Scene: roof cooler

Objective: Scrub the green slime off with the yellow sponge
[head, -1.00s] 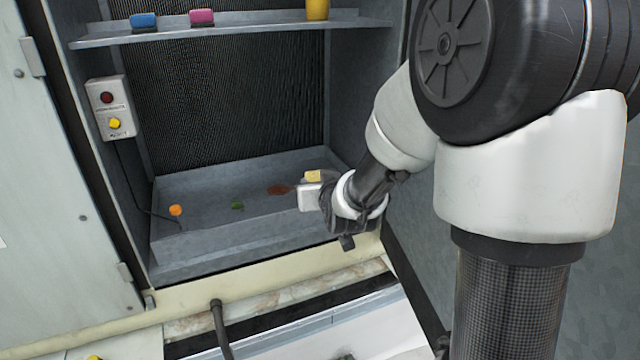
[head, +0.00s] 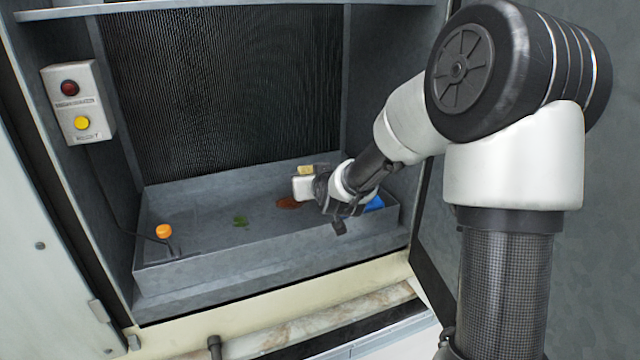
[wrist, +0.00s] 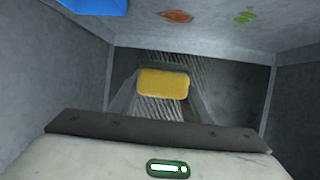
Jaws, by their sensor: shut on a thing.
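The yellow sponge (head: 306,170) is at the tip of my gripper (head: 303,178), which is shut on it. In the wrist view the sponge (wrist: 163,83) sits between the two fingers. The green slime (head: 240,221) is a small patch on the floor of the grey tray (head: 200,270), left of my gripper. The slime also shows at the top right of the wrist view (wrist: 245,17). The sponge is apart from the slime. A rust-brown patch (head: 289,203) lies on the tray floor, just below my gripper in the head view.
An orange float (head: 164,231) stands at the tray's left end. A blue thing (head: 375,203) lies at its right end, partly behind my arm. A switch box (head: 77,103) hangs on the left wall. A shelf (head: 200,6) crosses above. The tray's middle is open.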

